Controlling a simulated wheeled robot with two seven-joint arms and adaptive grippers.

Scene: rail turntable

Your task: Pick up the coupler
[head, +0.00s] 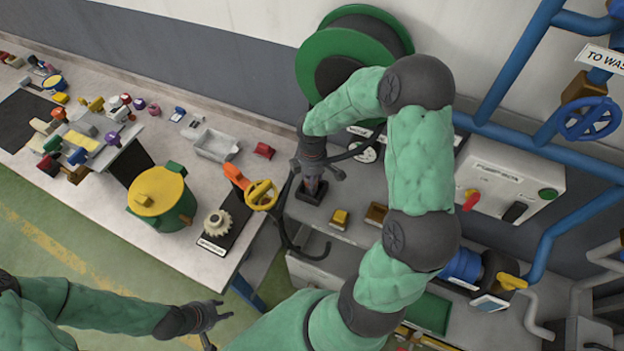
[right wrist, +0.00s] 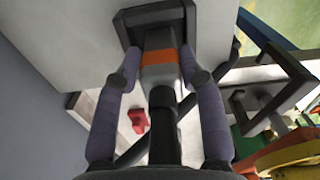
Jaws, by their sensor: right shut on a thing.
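The coupler, a grey block with an orange band, shows in the right wrist view (right wrist: 161,74). It stands in a dark square holder (right wrist: 129,24) on the grey bench. My right gripper (right wrist: 158,66) has one finger on each side of it and is shut on it. In the head view my right gripper (head: 318,174) points down over the holder, and the coupler (head: 313,186) shows only as a small part between the fingers. My left gripper (head: 212,322) is open and empty, low over the floor beside the white table.
A green hose reel (head: 318,60) hangs on the wall behind my right arm. A yellow valve wheel (head: 262,195) and a green pot with yellow lid (head: 157,192) are left of the right gripper. A control box (head: 510,190) and blue pipes (head: 575,215) stand at right.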

